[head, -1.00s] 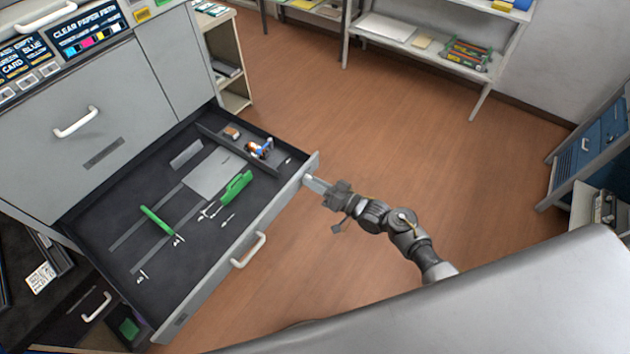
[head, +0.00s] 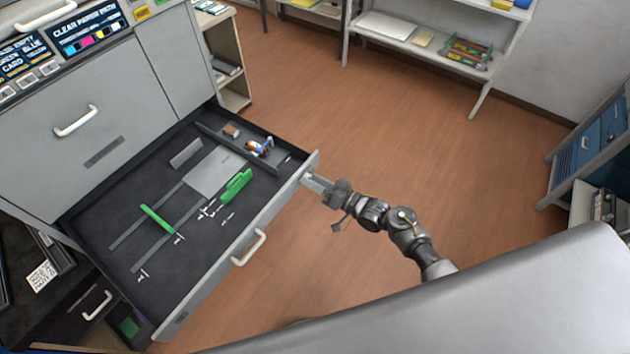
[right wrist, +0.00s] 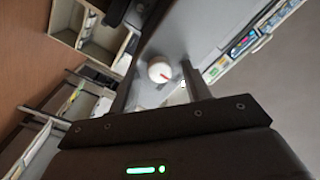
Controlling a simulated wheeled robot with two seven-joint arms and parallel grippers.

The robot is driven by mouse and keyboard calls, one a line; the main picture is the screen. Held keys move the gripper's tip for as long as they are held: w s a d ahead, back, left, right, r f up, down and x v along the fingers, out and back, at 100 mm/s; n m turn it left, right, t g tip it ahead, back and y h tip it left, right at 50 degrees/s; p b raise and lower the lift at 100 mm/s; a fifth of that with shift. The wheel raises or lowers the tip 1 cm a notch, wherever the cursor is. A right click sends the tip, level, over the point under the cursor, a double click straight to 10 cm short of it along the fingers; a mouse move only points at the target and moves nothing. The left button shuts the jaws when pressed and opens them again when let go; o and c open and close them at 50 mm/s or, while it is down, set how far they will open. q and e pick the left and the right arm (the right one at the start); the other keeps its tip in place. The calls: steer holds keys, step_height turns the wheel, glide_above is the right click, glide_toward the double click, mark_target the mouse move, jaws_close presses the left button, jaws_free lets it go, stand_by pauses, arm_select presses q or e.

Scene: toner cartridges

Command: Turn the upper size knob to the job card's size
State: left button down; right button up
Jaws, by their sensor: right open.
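A round white knob (right wrist: 159,72) with a red mark shows in the right wrist view, on a grey panel. Its red mark points towards the lower right of that picture. My right gripper (right wrist: 160,66) is open, with one finger on either side of the knob in that picture; I cannot tell whether they touch it. In the head view the right gripper (head: 309,179) is at the far right end of the open drawer's front (head: 215,275), and the knob is not visible there. A white printed card (head: 42,277) is at the lower left, its text unreadable. My left gripper is not in view.
The open drawer holds green guides (head: 236,186) and a small compartment with loose items (head: 260,148). A drawer handle (head: 248,248) sticks out from its front. Shelves (head: 400,35) stand at the back and a blue cabinet (head: 590,145) at the right. The brown floor between is clear.

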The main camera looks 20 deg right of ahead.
steer(key=b+v, duration=0.2)
steer(key=v, duration=0.8)
steer(key=shift+s+d, duration=0.25)
steer(key=shift+s, duration=0.05)
steer(key=s+d+f+n+g+h, duration=0.1)
steer(key=s+d+f+g+h, duration=0.15)
steer(key=f, duration=0.65)
steer(key=s+d+f+g+h, duration=0.1)
steer(key=s+d+f+h, duration=0.25)
steer(key=f, duration=0.65)
steer(key=s+d+f+n+g+h, duration=0.1)
steer(key=s+d+f+g+h, duration=0.2)
steer(key=f, duration=0.6)
steer(key=s+a+f+g+h, duration=0.1)
steer(key=s+f, duration=0.3)
steer(key=s, duration=0.6)
steer(key=s+f+g+h, duration=0.1)
steer(key=s+f+g, duration=0.2)
steer(key=s, duration=0.7)
steer(key=s+a+f+g+h, duration=0.1)
steer(key=s+f+g, duration=0.1)
steer(key=s+f, duration=0.4)
steer(key=s, duration=0.4)
steer(key=shift+a+f, duration=0.15)
steer(key=shift+a, duration=0.2)
